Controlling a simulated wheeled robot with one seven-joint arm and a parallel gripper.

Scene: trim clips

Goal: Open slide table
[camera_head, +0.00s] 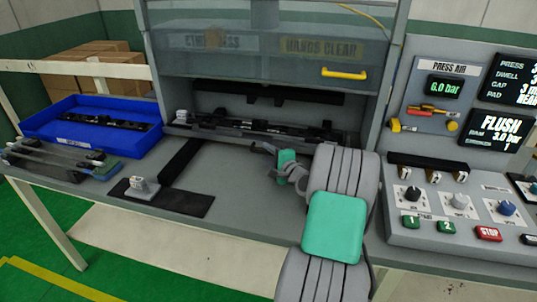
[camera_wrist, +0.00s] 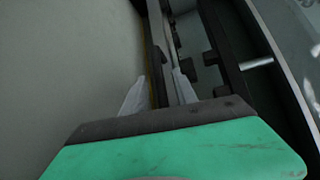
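The slide table (camera_head: 340,137) lies inside the press opening, with a long black fixture (camera_head: 262,128) of small clamps along it. My gripper (camera_head: 262,149) is at the front edge of the press opening, just in front of the fixture. In the wrist view my gripper (camera_wrist: 160,90) has its two grey fingers apart, on either side of a dark strip and a narrow grey bar. I cannot tell whether the fingers touch the bar.
A raised clear guard (camera_head: 265,60) with a yellow handle (camera_head: 344,73) hangs above the opening. A blue tray (camera_head: 45,127) stands at left. A black mat (camera_head: 185,199) with a grey block (camera_head: 140,188) lies in front. A control panel (camera_head: 465,225) is at right.

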